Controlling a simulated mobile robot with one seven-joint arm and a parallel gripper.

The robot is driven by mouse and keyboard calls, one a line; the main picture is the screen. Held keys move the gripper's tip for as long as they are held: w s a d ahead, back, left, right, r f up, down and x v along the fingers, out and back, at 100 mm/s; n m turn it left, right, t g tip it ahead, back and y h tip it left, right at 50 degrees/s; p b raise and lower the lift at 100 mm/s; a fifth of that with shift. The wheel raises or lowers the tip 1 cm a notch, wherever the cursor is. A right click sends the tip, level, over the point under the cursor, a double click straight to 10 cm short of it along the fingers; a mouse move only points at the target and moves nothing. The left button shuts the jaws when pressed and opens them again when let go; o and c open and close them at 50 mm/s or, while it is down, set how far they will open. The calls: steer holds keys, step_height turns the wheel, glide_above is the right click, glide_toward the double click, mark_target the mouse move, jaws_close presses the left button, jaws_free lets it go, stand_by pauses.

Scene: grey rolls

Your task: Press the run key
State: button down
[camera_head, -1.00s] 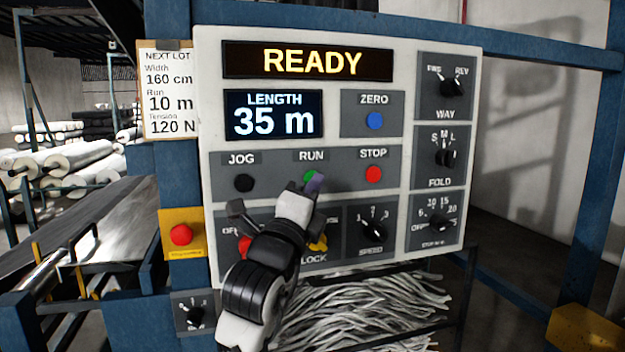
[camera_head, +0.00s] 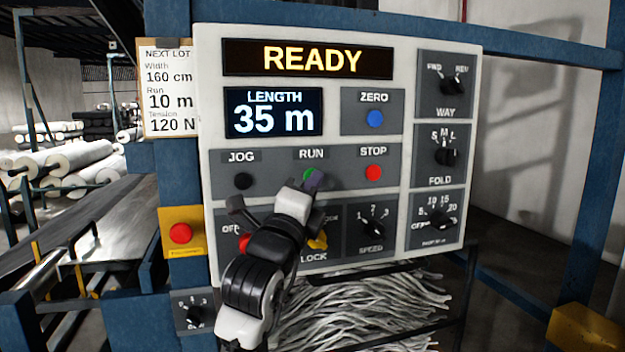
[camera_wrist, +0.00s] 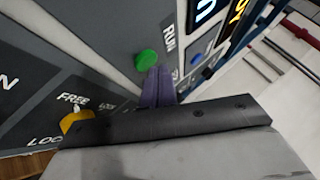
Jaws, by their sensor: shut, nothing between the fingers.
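The green RUN key (camera_head: 309,174) is on the panel's middle row, between the black JOG key (camera_head: 243,181) and the red STOP key (camera_head: 373,173). My gripper (camera_head: 316,180) is shut and empty, with its purple fingertips in front of the RUN key and partly hiding it. In the wrist view the green key (camera_wrist: 147,60) shows just beyond and left of the shut fingertips (camera_wrist: 158,75). I cannot tell whether they touch the panel. The display (camera_head: 308,60) reads READY, and the length screen (camera_head: 273,112) reads 35 m.
The blue ZERO key (camera_head: 375,120) sits above STOP. The yellow lock switch (camera_head: 318,241) and speed knob (camera_head: 373,228) are below, near my arm. A red button on a yellow box (camera_head: 180,233) is at the left. A lot card (camera_head: 168,92) hangs beside the panel.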

steer(key=shift+w+a, duration=0.15)
steer(key=shift+w, duration=0.35)
stand_by(0.7)
steer(key=shift+s, duration=0.1)
steer(key=shift+s+d+b, duration=0.25)
steer(key=shift+s+b, duration=0.25)
steer(key=shift+s, duration=0.2)
steer(key=shift+s, duration=0.1)
steer(key=s, duration=0.1)
steer(key=s+d, duration=0.1)
steer(key=s, duration=0.1)
steer(key=s+b, duration=0.1)
steer(key=shift+s+d, duration=0.25)
steer(key=shift+s, duration=0.05)
stand_by(0.5)
